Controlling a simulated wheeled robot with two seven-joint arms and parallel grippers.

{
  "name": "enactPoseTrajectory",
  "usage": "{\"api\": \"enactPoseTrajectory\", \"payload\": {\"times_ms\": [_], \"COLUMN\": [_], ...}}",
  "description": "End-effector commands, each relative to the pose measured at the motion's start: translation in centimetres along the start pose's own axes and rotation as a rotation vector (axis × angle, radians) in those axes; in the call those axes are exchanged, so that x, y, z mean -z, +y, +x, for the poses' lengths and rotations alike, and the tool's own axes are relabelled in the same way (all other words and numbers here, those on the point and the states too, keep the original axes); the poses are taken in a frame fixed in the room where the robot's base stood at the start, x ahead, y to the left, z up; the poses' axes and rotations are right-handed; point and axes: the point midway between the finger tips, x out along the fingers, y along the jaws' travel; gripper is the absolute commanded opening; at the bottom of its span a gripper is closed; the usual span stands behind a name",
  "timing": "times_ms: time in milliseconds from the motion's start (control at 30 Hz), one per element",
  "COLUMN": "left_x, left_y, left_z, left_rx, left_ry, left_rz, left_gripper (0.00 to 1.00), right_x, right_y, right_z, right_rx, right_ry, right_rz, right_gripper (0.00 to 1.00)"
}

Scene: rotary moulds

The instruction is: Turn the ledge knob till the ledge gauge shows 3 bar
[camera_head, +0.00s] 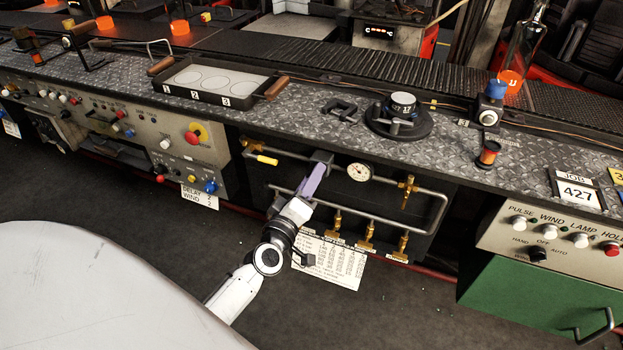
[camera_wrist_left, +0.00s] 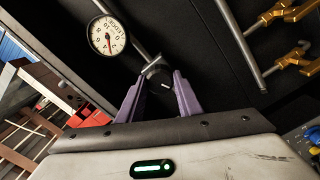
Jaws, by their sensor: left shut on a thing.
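The ledge gauge (camera_head: 359,172) is a small round white dial on the pipe under the ledge. It also shows in the left wrist view (camera_wrist_left: 107,35), where its red needle points toward the bottom of the picture; its numerals are too small to read surely. My left gripper (camera_head: 317,168) is just left of the gauge in the head view. In the left wrist view its purple fingers (camera_wrist_left: 158,84) are closed around the grey ledge knob (camera_wrist_left: 157,71), which they partly hide. The knob's marking is hard to make out. My right gripper is in neither view.
A pipe loop with brass valves (camera_head: 406,190) lies right of the gripper, and a printed table (camera_head: 329,262) hangs below. A yellow-handled valve (camera_head: 262,159) is at left. The ledge (camera_head: 300,128) overhangs above, carrying a tray (camera_head: 246,98) and a rotary mould (camera_head: 398,122).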

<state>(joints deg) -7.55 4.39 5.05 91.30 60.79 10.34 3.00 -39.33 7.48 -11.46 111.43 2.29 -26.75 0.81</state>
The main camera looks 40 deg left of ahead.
Motion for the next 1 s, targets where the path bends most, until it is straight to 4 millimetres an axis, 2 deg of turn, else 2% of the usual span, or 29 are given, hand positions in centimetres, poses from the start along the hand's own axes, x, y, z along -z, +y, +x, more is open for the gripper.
{"api": "enactPoseTrajectory", "payload": {"times_ms": [333, 367, 433, 467, 767, 867, 1000], "left_x": [0.0, 0.0, 0.0, 0.0, 0.0, -0.1, -0.1], "left_y": [-0.1, -0.1, -0.1, -0.1, 0.0, -0.1, -0.2], "left_z": [0.0, 0.0, 0.0, 0.0, -0.2, -1.0, -3.5], "left_rx": [0.001, 0.001, 0.001, 0.001, 0.001, 0.002, 0.003], "left_ry": [-0.001, -0.001, -0.001, -0.001, -0.001, -0.002, -0.003], "left_rz": [-0.002, -0.002, -0.001, -0.001, -0.001, -0.001, 0.0], "left_gripper": [0.1, 0.37, 0.49, 0.51, 0.51, 0.51, 0.51], "right_x": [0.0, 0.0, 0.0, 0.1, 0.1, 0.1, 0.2], "right_y": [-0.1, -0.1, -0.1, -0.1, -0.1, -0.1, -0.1], "right_z": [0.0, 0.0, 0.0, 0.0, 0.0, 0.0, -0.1], "right_rx": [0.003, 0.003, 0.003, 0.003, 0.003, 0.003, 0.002], "right_ry": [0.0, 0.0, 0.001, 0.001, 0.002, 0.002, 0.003], "right_rz": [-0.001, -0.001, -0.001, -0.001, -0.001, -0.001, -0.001], "right_gripper": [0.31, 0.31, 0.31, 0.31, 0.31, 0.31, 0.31]}}
